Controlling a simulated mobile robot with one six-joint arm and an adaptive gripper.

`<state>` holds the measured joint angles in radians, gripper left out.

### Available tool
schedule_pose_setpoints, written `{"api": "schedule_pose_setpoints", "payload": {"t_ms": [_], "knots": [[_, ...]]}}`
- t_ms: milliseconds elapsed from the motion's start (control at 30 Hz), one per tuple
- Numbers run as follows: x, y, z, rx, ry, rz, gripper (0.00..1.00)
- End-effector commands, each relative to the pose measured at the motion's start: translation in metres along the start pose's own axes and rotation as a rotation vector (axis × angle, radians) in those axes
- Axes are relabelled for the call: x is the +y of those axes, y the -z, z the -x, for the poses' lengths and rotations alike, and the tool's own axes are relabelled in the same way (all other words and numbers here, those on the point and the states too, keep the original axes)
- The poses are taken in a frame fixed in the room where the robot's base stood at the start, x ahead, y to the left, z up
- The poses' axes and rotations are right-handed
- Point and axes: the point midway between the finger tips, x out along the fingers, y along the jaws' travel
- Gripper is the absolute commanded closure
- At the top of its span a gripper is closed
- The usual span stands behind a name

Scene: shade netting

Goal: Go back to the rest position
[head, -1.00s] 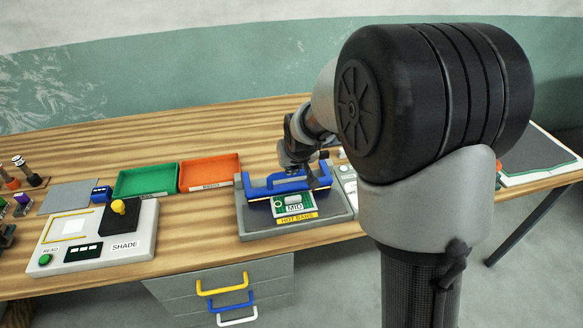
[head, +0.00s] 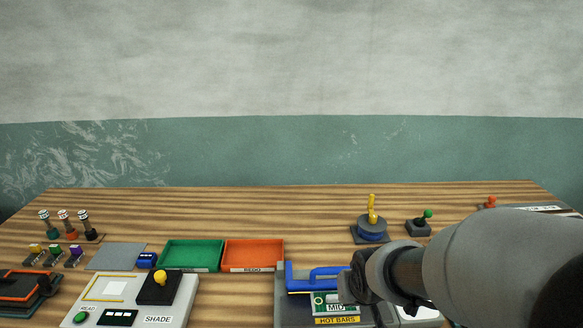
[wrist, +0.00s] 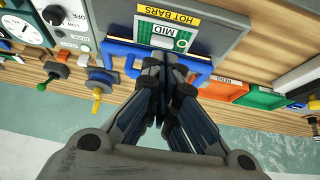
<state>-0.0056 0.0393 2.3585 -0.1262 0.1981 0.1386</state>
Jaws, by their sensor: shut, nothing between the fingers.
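My gripper (head: 352,283) is at the lower right of the head view, in front of the blue-handled hot bars station, and my arm fills the lower right corner. In the wrist view my gripper (wrist: 165,80) has its fingers together with nothing between them. The hot bars station (head: 290,308) is partly hidden by my arm. It also shows in the wrist view (wrist: 228,40), upside down. A green board labelled MID (wrist: 163,33) lies in it, and its blue bar (wrist: 120,50) appears beside my fingers. I cannot tell whether they touch.
Left of the station are a green tray (head: 193,268), an orange tray (head: 252,268) and the SHADE reader (head: 118,292). Behind my arm stand a blue-based device with a yellow lever (head: 371,232) and a green-knobbed joystick (head: 418,227). The bench's middle back is bare.

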Motion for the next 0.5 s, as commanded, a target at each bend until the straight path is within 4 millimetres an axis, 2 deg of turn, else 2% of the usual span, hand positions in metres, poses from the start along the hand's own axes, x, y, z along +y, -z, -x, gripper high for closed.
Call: {"api": "schedule_pose_setpoints", "payload": {"t_ms": [33,100,300,400,500], "knots": [[0.002,-0.003,0.025,0.003,-0.005,-0.003,1.0],[0.005,-0.015,0.056,-0.014,-0.011,-0.003,1.0],[0.007,-0.067,0.134,-0.071,-0.009,-0.003,1.0],[0.006,-0.094,0.162,-0.096,-0.001,0.0,1.0],[0.005,-0.116,0.18,-0.116,0.009,0.004,1.0]]}}
